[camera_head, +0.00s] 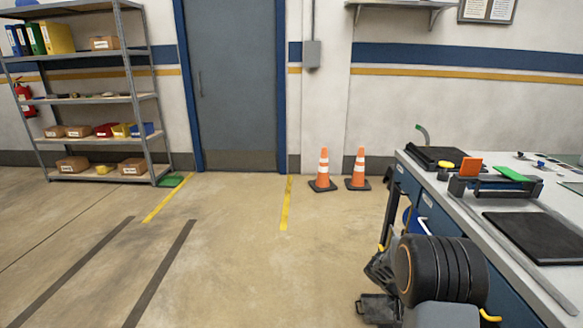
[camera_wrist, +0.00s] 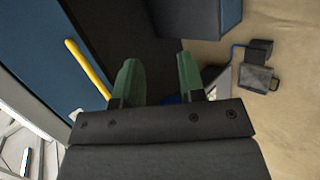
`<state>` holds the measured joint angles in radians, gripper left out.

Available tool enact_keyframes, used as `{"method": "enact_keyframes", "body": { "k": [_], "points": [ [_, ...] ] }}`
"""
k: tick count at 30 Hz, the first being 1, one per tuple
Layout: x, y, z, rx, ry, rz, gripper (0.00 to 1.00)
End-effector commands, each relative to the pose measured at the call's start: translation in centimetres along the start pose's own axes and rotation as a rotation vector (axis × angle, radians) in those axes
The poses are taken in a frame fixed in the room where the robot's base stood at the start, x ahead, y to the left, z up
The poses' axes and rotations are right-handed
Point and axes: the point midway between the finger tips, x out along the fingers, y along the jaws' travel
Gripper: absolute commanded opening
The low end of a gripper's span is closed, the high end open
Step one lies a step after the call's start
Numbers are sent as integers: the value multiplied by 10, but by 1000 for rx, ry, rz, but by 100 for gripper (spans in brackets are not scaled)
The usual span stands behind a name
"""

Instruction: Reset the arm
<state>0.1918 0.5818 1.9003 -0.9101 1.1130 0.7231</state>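My gripper (camera_wrist: 157,75) shows in the wrist view. Its two green fingers stand apart with a clear gap, and I see nothing held between them. A blue cabinet front with a yellow bar handle (camera_wrist: 88,68) lies to the left of the fingers, apart from them. In the head view my dark arm fills part of the lower right, beside the workbench (camera_head: 455,205). I cannot make out the fingers clearly there.
Blue drawers (camera_head: 436,212) sit under the bench top, which carries a black pad (camera_head: 540,236) and a green-topped device (camera_head: 510,173). Two traffic cones (camera_head: 322,172) stand by the wall. A shelf rack (camera_head: 95,98) is at the left. The middle floor is clear.

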Motion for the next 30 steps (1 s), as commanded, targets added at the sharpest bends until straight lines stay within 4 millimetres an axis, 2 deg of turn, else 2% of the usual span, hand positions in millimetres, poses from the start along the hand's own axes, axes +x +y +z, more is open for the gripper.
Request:
{"method": "enact_keyframes", "body": {
  "k": [1,6,9,12,15,18,21,25,30],
  "points": [
    [-47,31,16,2,22,-59,37],
    [-149,77,71,-29,102,-280,37],
    [-202,98,106,-56,171,-410,37],
    [-246,115,139,-82,249,-528,37],
    [-281,127,167,-110,327,-629,37],
    [-307,136,190,-132,397,-710,37],
    [-324,141,207,-148,452,-770,37],
    [-337,144,219,-162,499,-815,37],
    [-341,144,225,-169,519,-836,37]
  ]
}}
